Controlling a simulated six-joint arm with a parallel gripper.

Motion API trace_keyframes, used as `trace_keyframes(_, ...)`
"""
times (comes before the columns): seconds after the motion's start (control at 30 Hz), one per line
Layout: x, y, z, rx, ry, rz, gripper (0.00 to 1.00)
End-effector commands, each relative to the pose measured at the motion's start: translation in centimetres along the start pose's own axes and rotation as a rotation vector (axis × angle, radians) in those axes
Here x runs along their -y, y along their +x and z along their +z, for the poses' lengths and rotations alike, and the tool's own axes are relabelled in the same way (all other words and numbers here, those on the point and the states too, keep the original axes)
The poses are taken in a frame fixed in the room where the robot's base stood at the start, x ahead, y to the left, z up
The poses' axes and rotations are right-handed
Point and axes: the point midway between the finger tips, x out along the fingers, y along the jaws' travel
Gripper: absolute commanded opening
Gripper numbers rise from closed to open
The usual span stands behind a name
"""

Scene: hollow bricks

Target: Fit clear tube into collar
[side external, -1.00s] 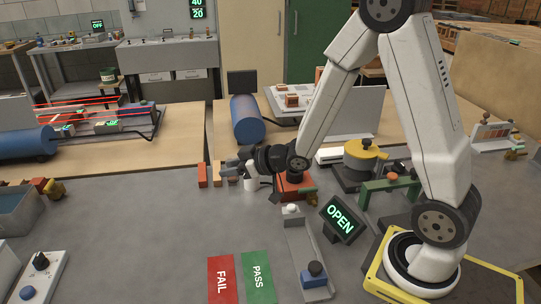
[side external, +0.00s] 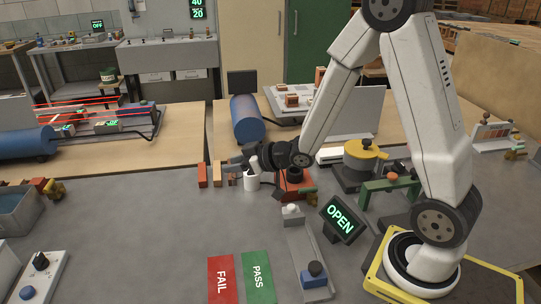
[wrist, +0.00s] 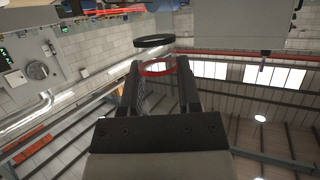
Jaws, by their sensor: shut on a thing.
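My gripper (side external: 234,162) points left above the grey bench in the side view. In the wrist view my gripper (wrist: 158,78) has its two dark fingers apart, one on each side of a red ring (wrist: 157,67). The red ring seems to be a band of the clear tube held between the fingers; the clear wall itself is hard to make out. A dark ring (wrist: 154,40) shows just beyond the red one. I cannot tell whether it is the collar or the tube's far end. The tube is too small to tell in the side view.
A white cylindrical shape (side external: 251,182) is close below my wrist. Red and tan blocks (side external: 203,174) stand left of the gripper.

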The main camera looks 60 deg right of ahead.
Motion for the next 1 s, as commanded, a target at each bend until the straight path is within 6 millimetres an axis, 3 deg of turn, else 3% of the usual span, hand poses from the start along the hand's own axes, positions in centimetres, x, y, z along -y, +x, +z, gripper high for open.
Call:
trace_keyframes(0.27,-5.6,-2.1,0.0,-0.005,0.04,0.096,0.0)
trace_keyframes(0.7,-15.4,-8.2,1.0,-0.003,0.116,0.281,0.0)
trace_keyframes(1.0,-18.2,-10.8,1.6,-0.001,0.14,0.342,0.0)
